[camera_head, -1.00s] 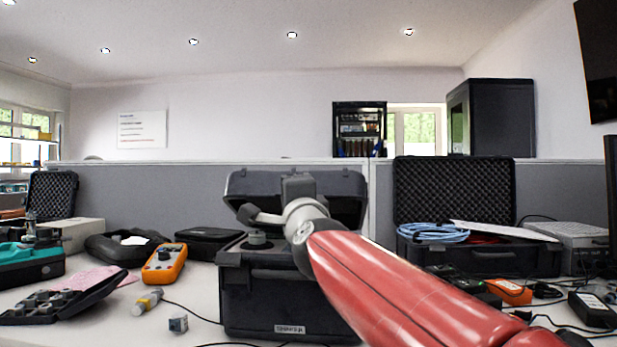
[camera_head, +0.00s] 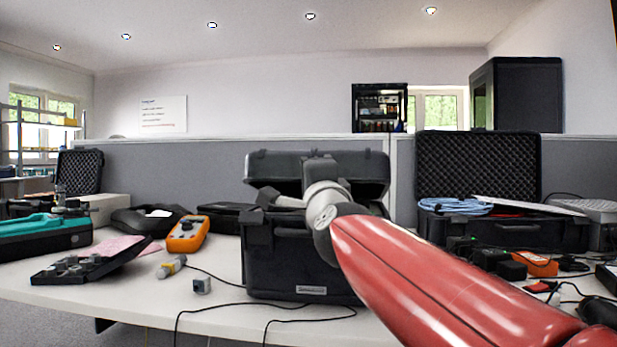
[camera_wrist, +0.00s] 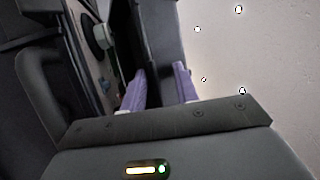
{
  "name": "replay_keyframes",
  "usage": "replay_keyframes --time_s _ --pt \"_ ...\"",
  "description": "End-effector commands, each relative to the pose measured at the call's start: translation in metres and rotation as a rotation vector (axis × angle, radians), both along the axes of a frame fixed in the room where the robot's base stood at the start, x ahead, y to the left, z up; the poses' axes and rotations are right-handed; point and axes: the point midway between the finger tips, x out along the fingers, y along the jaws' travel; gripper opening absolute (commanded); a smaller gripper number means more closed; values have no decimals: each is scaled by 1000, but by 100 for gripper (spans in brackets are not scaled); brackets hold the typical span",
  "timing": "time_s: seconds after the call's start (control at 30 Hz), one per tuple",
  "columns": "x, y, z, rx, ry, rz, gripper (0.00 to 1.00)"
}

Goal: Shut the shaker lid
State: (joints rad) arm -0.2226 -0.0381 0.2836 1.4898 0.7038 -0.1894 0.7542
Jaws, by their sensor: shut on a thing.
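The shaker is a black case (camera_head: 300,268) standing on the table in the middle of the head view. Its dark lid (camera_head: 265,168) is raised, tilted open above the rear of the case. My gripper (camera_head: 318,168) is at the lid, partly covering it; its fingertips are hidden in this view. In the wrist view, the two purple fingers of my gripper (camera_wrist: 160,86) are on either side of the dark lid edge (camera_wrist: 155,45), shut on it. A round knob (camera_wrist: 103,36) and panel inside the case show to the left. My red arm hides the case's right side.
An orange meter (camera_head: 188,234), a small grey cube (camera_head: 201,285) and an open black tool box (camera_head: 95,263) lie left. An open foam-lined case (camera_head: 478,170) with a blue cable stands right. Loose black cables cross the table front. A grey partition (camera_head: 190,167) stands behind.

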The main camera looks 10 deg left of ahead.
Motion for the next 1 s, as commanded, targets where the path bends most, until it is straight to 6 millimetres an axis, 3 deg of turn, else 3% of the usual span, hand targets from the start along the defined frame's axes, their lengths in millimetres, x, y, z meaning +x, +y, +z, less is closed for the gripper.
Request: replay_keyframes --time_s 0.03,0.1,0.43,0.8,1.0 --pt "10 -2 -15 -5 30 -5 32" --pt "10 -3 -15 -6 30 -6 36" --pt "7 -4 -16 -8 27 -6 36" --pt "-51 -22 -22 -3 10 -3 36" --pt "-69 -28 -23 -2 7 -2 36"
